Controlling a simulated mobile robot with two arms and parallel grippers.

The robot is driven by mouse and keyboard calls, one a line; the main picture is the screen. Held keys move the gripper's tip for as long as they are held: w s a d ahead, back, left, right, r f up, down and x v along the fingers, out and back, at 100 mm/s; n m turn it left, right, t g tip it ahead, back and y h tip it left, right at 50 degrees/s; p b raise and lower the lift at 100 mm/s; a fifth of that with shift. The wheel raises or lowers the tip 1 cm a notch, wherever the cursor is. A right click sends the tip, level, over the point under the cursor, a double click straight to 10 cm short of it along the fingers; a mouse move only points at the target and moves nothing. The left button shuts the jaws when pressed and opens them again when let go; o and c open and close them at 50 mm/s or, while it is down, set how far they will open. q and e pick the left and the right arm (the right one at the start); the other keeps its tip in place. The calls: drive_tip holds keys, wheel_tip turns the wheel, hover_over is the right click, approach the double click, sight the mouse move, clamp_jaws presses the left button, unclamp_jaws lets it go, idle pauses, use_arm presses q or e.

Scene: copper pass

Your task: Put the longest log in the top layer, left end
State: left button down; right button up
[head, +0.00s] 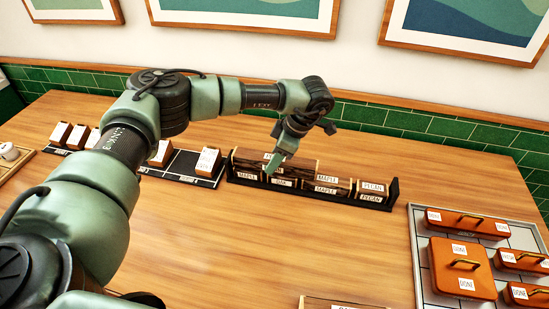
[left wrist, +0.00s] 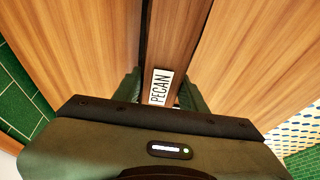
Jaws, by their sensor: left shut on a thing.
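A dark log rack (head: 394,190) with black end walls stands toward the back of the table. Its lower row shows labels reading MAPLE, OAK, MAPLE and PECAN. A shorter MAPLE log (head: 338,177) and a PECAN log (head: 373,187) lie in the top layer at the right. My left gripper (head: 275,165) is at the rack's left half, shut on a long brown log (head: 302,167) above the lower MAPLE and OAK logs. Its PECAN label shows between the fingers in the left wrist view (left wrist: 160,88). I cannot tell whether it rests fully on the lower logs.
Left of the rack is a black tray (head: 184,169) with several labelled blocks. At the right, a grey tray (head: 418,245) holds orange handled blocks. Another labelled wooden piece (head: 340,303) is cut off at the front edge. The middle table is clear.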

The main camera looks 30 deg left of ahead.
use_arm(q)
drive_tip(key=shift+f, duration=0.35)
drive_tip(key=shift+f, duration=0.2)
drive_tip(key=c, duration=0.8)
unclamp_jaws()
drive_tip(key=shift+r, duration=0.15)
